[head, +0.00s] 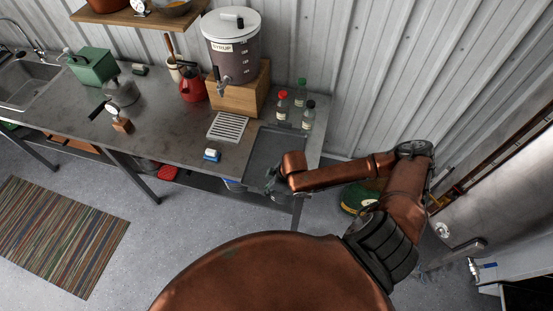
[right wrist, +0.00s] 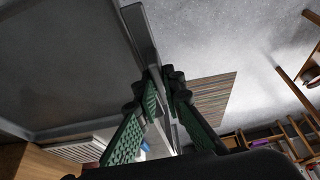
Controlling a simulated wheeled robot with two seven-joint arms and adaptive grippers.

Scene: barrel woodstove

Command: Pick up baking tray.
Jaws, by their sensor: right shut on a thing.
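The baking tray (head: 264,151) is a dark grey, flat rectangular tray at the right end of the metal counter in the head view. In the right wrist view the tray (right wrist: 75,65) fills the upper left, with its raised rim running down to my fingers. My right gripper (head: 273,183) is at the tray's front edge. In the right wrist view its green-padded fingers (right wrist: 164,84) are shut on that rim. My arm and fingers hide part of the near edge. I cannot tell whether the tray is lifted off the counter. My left gripper is not in view.
Small bottles (head: 294,106) stand just behind the tray. A slotted white rack (head: 228,127) and a blue-and-white item (head: 211,155) lie to its left. The syrup dispenser (head: 232,50) stands on a wooden box (head: 240,93) behind. Floor in front of the counter is open.

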